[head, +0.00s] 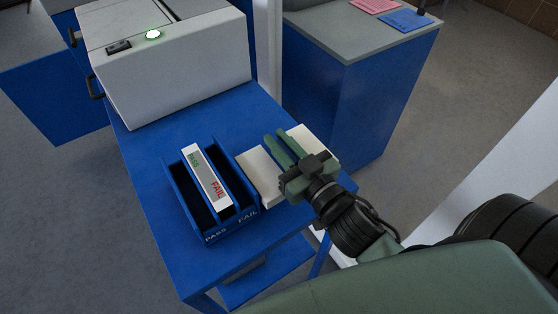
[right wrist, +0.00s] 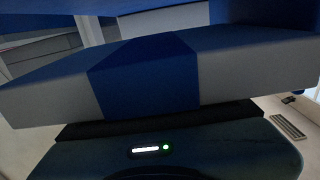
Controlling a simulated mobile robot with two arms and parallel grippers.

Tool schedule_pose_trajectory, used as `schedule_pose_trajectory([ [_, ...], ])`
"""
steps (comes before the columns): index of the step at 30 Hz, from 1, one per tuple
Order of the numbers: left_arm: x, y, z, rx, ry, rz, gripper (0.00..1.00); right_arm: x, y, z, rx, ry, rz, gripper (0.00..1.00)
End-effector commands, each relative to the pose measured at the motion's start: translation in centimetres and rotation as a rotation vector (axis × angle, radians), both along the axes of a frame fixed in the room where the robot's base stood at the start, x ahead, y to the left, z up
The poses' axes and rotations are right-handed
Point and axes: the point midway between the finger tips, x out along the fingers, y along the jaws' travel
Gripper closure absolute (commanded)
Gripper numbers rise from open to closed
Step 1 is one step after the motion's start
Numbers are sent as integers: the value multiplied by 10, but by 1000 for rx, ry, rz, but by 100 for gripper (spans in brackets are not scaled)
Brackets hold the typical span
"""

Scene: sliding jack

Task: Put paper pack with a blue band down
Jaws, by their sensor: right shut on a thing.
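The paper pack (head: 262,176) is white. In the right wrist view its blue band (right wrist: 145,75) runs round the middle, with pale ends on both sides. In the head view my right gripper (head: 277,137) lies across the pack's middle and hides the band. It is shut on the pack. The pack is at the right edge of the blue table (head: 150,160), just right of the sorting tray. I cannot tell whether its underside touches the table. My left gripper is not in view.
The blue tray (head: 207,236) has PASS and FAIL lanes, with a PASS/FAIL marked bar (head: 206,176) on its divider. A white machine (head: 180,65) with a green light stands at the table's back. A blue cabinet (head: 350,110) stands behind right. Bare table lies left of the tray.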

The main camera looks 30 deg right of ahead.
Motion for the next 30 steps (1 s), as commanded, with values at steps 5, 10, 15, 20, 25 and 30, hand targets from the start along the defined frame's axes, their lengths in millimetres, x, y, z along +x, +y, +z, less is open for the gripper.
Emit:
schedule_pose_trajectory([
  [5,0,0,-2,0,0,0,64,0,0,-15,1,-1,-1,100],
  [10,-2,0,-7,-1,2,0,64,0,0,-41,2,-1,-1,100],
  [15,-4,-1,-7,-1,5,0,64,0,0,-48,0,-4,2,100],
  [20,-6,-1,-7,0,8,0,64,0,0,-47,0,-4,2,100],
  [25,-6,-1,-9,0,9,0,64,0,0,-52,0,0,1,78],
  [30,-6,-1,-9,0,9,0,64,0,0,-51,0,0,1,62],
])
